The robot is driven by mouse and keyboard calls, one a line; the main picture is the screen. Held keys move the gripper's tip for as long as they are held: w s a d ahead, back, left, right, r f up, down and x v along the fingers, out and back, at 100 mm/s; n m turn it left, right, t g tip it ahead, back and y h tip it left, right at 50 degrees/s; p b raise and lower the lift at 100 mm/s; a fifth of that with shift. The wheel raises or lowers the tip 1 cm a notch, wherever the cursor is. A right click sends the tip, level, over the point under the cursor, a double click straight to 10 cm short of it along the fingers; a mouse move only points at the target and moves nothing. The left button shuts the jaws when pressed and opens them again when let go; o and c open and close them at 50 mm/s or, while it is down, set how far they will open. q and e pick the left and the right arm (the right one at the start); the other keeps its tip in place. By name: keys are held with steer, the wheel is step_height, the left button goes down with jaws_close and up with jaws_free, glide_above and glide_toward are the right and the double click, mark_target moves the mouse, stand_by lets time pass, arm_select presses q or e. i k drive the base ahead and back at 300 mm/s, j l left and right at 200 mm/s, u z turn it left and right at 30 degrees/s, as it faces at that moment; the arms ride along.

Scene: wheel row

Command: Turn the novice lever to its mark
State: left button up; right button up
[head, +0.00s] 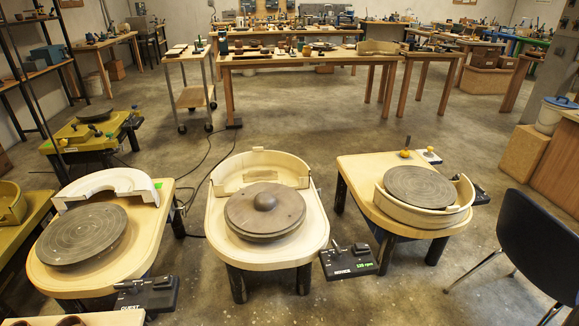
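The novice control box (348,263) is black and sits on the floor at the front right of the middle pottery wheel (265,211). Its label seems to read "NOVICE", and a small green display beside it seems to read "120 rpm". A dark lever stands on top of the box; its exact angle and any mark are too small to make out. Neither of my grippers is in the head view.
A similar black box (147,296), seemingly labelled "GUEST", sits before the left wheel (81,236). The right wheel (420,187) stands beyond the novice box. A dark chair (540,245) is at the far right.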

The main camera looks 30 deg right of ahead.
mark_target(335, 245)
steer(key=z, duration=1.35)
